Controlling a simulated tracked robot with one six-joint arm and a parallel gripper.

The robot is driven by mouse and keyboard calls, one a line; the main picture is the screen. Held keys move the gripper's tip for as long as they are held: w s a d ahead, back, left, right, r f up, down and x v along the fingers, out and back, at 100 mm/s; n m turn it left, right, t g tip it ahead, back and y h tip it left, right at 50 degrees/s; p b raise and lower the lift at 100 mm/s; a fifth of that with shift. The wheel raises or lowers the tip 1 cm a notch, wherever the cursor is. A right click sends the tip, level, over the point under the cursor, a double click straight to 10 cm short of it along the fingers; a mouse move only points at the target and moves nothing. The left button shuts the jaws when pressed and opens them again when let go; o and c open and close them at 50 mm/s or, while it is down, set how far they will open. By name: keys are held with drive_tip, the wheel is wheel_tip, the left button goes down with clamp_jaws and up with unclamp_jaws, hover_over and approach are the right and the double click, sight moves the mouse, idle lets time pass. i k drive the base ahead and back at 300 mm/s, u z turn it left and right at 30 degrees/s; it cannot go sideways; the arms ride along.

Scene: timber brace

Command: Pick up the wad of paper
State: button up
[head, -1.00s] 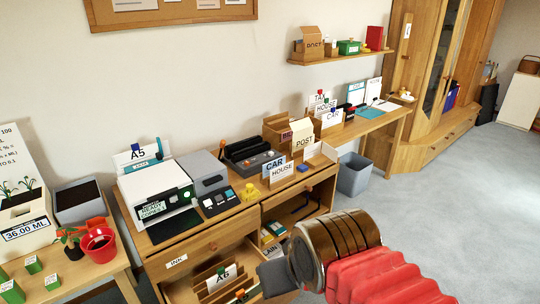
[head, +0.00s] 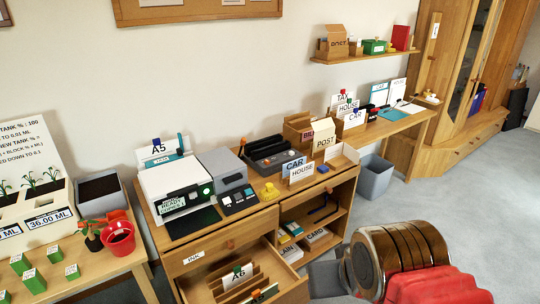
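I cannot make out a wad of paper in the head view. A small white and yellow item (head: 428,98) lies at the far right end of the long desk, too small to identify. My arm, with brown bands and a red sleeve, reaches in at the lower right. My gripper's fingers do not show.
The wooden desk has an open drawer (head: 236,283) with A5 and A6 dividers. A printer (head: 172,187) and card holders stand on top. A side table at left holds a red pot (head: 118,238) and green blocks. Grey carpet (head: 440,190) is clear at right.

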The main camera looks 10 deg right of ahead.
sight(238, 275)
drive_tip(key=u, duration=0.8)
drive_tip(key=i, duration=1)
drive_tip(key=u, duration=1.15)
